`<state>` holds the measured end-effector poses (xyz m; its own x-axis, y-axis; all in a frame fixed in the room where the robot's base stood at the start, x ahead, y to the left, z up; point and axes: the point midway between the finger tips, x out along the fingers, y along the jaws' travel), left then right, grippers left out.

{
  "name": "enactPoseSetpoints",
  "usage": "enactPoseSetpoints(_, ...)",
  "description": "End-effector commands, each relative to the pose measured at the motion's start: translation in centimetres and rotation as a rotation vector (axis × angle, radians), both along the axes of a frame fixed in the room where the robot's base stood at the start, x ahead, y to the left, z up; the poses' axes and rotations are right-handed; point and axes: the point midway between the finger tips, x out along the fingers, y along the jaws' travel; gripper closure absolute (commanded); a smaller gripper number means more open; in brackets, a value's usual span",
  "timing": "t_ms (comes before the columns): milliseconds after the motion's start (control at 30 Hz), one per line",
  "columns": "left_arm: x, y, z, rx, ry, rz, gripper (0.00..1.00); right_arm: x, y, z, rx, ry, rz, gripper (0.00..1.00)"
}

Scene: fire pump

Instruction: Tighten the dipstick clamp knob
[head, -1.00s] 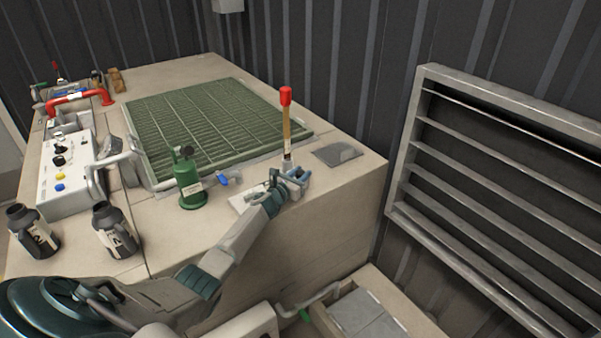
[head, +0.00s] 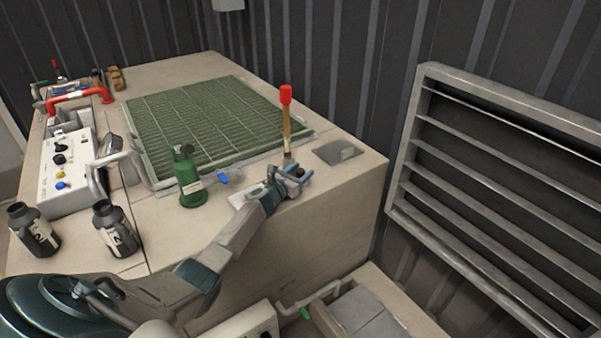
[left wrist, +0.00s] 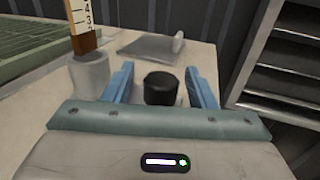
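The dipstick (head: 287,125) stands upright with a red top and a yellow scale near the right end of the bench. Its foot sits in a grey socket, seen at the left in the left wrist view (left wrist: 90,74). The black clamp knob (left wrist: 161,88) is right of the socket in that view. My left gripper (head: 290,178) is at the dipstick's foot. In the left wrist view, its two blue fingers (left wrist: 158,86) stand open on either side of the knob, with a visible gap on each side. My right gripper is not in view.
A green bottle-like can (head: 190,182) and a small blue-handled valve (head: 225,177) stand left of my gripper. A green grating (head: 215,120) lies behind. A grey plate (head: 337,152) lies to the right. A louvred vent (head: 500,190) is on the right wall.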

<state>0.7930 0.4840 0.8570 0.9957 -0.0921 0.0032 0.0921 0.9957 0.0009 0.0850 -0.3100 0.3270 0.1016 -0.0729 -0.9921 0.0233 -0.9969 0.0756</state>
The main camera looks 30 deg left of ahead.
Motion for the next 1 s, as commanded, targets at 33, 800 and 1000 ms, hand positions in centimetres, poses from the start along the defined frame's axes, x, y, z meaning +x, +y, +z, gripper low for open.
enactPoseSetpoints(33,0.0,0.0,-0.1,0.000,0.001,0.000,0.49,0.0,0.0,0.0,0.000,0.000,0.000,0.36)
enactPoseSetpoints(800,-5.5,-3.3,4.1,0.001,0.002,-0.002,0.49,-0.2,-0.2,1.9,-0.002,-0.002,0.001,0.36)
enactPoseSetpoints(1000,-9.0,-5.5,4.5,0.000,0.002,-0.002,0.49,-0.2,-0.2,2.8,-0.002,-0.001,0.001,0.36)
